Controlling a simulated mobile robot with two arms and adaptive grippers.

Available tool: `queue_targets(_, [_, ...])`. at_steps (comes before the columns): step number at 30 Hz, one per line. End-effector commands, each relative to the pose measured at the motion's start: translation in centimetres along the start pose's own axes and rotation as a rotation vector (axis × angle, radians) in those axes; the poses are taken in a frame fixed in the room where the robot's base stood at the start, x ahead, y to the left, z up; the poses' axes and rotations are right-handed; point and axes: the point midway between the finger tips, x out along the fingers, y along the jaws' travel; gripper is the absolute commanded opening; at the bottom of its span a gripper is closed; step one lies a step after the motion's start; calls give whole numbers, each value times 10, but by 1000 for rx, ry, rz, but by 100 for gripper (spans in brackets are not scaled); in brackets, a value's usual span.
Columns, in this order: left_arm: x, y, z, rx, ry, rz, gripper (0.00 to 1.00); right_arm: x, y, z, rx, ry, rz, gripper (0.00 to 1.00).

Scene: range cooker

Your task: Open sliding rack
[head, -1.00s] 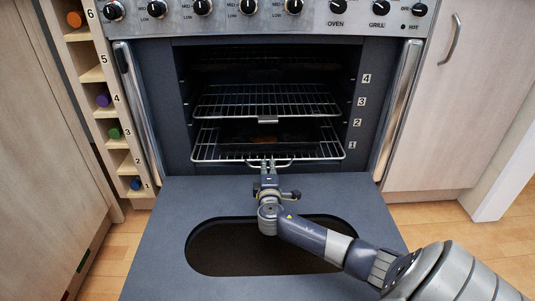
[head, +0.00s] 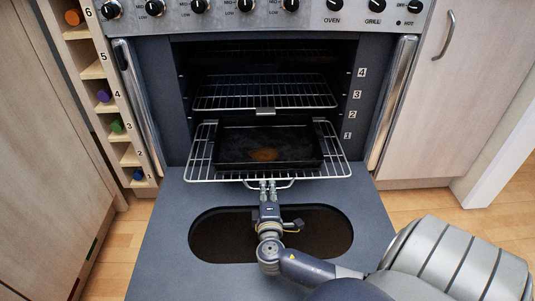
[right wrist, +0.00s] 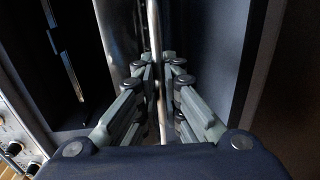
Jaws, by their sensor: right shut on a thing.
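The lower sliding rack (head: 200,152) is a wire shelf that sticks out of the oven (head: 265,62) over the open door. A dark baking tray (head: 308,150) with a brown patch in it sits on this rack. My right gripper (head: 268,184) is shut on the front handle loop of the lower rack. In the right wrist view a metal bar (right wrist: 155,35) runs between the two fingers (right wrist: 160,85). The upper rack (head: 265,92) is inside the oven, behind the lower one. My left gripper is in neither view.
The oven door (head: 165,235) lies folded down below the rack, with an oval window (head: 225,235). A narrow shelf with coloured items (head: 103,95) stands at the left. A cabinet with a handle (head: 447,38) is at the right. Wooden floor (head: 425,220) shows beside the door.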

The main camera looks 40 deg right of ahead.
Motion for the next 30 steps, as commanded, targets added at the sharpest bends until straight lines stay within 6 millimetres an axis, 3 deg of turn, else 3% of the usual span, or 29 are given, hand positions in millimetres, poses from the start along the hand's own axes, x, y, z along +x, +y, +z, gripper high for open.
queue_targets(6, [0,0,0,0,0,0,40,0,0,-1,5,2,-2,0])
queue_targets(9, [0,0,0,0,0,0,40,0,0,-1,5,2,-2,28])
queue_targets(22, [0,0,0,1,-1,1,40,-6,-1,0,1,1,-3,28])
queue_targets(30, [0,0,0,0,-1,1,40,-56,-2,0,3,1,-7,28])
